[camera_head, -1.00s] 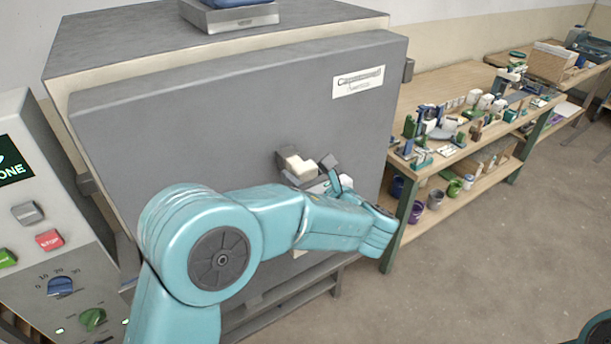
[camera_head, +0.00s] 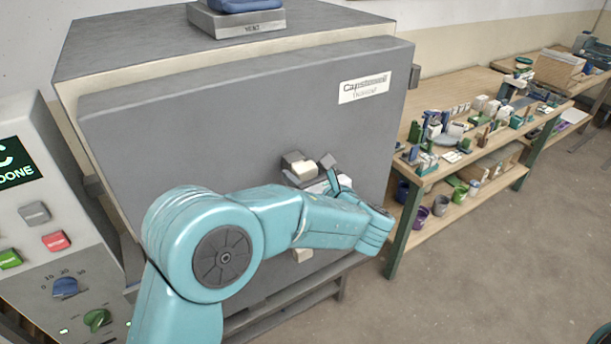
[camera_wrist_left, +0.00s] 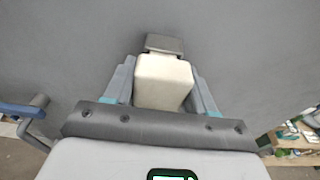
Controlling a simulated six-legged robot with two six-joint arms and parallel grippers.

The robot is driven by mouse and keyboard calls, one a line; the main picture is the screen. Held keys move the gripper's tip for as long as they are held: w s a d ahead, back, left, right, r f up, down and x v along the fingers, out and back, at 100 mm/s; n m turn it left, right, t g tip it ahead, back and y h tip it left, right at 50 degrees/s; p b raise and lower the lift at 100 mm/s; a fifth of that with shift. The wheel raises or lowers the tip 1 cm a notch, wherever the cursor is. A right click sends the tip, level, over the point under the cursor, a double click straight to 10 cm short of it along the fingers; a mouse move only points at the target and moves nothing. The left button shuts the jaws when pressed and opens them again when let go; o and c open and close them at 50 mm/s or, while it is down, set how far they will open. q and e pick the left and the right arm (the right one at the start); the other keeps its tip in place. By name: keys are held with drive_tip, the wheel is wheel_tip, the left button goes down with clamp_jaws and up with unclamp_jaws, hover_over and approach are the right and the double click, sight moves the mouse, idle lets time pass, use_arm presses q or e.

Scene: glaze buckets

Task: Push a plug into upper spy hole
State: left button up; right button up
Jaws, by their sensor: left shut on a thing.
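My left gripper (camera_head: 310,169) is at the grey kiln door (camera_head: 230,120), right of the door's middle. It is shut on a cream, block-shaped plug (camera_head: 304,171). In the left wrist view the plug (camera_wrist_left: 163,82) sits between the two grey fingers, with its far end toward the door. A small dark grey block (camera_wrist_left: 164,44) shows just beyond the plug; I cannot tell if it touches it. The upper spy hole is not visible. A second cream piece (camera_head: 302,255) shows low on the door, below my forearm. My right gripper is not in view.
A control panel (camera_head: 40,235) with buttons and knobs stands at the left. A weight block (camera_head: 238,20) with a blue top sits on the kiln. A wooden workbench (camera_head: 440,85) with many small items and buckets stands at the right. The floor before it is clear.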

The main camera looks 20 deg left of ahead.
use_arm(q)
drive_tip(key=shift+w+a, duration=0.2)
drive_tip(key=shift+a, duration=0.05)
idle(0.3)
drive_tip(key=shift+w+a, duration=0.15)
drive_tip(key=shift+a, duration=0.05)
drive_tip(key=o, duration=1.4)
drive_tip(key=shift+d, duration=0.15)
drive_tip(key=v, duration=0.5)
drive_tip(key=f+v, duration=0.1)
drive_tip(key=v, duration=0.1)
drive_tip(key=shift+s+d+b, duration=0.3)
drive_tip(key=shift+s+b, duration=0.05)
